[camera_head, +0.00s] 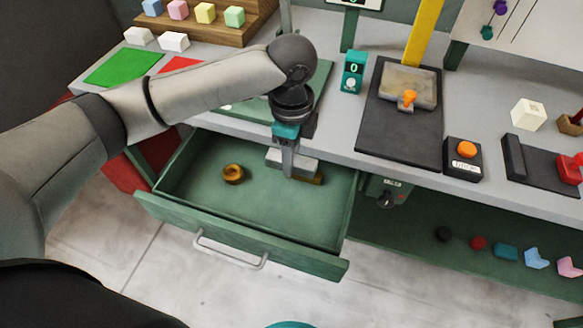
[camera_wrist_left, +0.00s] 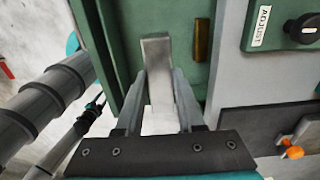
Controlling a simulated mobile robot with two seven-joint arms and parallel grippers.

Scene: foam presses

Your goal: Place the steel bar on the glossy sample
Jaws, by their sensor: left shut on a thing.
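My left gripper (camera_head: 289,168) reaches down into the open green drawer (camera_head: 240,240) and is shut on the grey steel bar (camera_head: 308,164). In the left wrist view the bar (camera_wrist_left: 157,60) lies between the two fingers (camera_wrist_left: 161,92), its far end sticking out past them. I cannot tell whether the bar touches the drawer floor. A brass bar (camera_head: 312,179) lies close beside it, partly hidden; it also shows in the left wrist view (camera_wrist_left: 202,40). I cannot tell which thing is the glossy sample. My right gripper is not in view.
A brass ring (camera_head: 233,174) lies in the drawer. Coloured blocks sit on a wooden rack (camera_head: 235,32) at the back left.

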